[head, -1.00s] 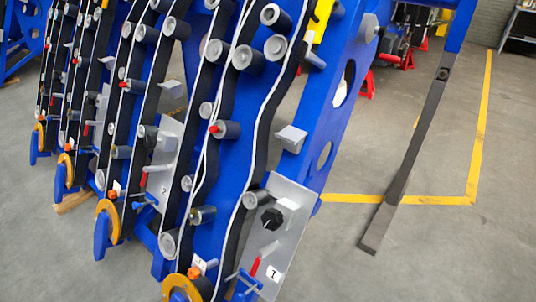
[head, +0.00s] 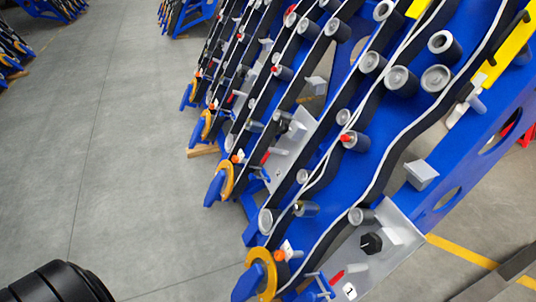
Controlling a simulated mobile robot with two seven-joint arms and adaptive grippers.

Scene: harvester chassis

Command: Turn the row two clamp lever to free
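The row two plate (head: 294,152) is a grey plate on the second row unit, near the middle of the head view. A small red lever (head: 265,158) sits at its lower left, close to a blue T-shaped handle (head: 261,174). I cannot tell the lever's exact setting at this size. The nearer row one plate (head: 393,237) carries a label "1", a black knob (head: 371,243) and its own red lever (head: 337,277). Neither of my grippers shows, and nothing touches the row two lever.
The blue row units stand side by side, with belts, rollers and orange discs (head: 262,270). Open grey floor (head: 130,150) lies to the left. A dark ribbed rounded part, probably mine, shows at the bottom left. A dark bar (head: 500,275) lies at the lower right.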

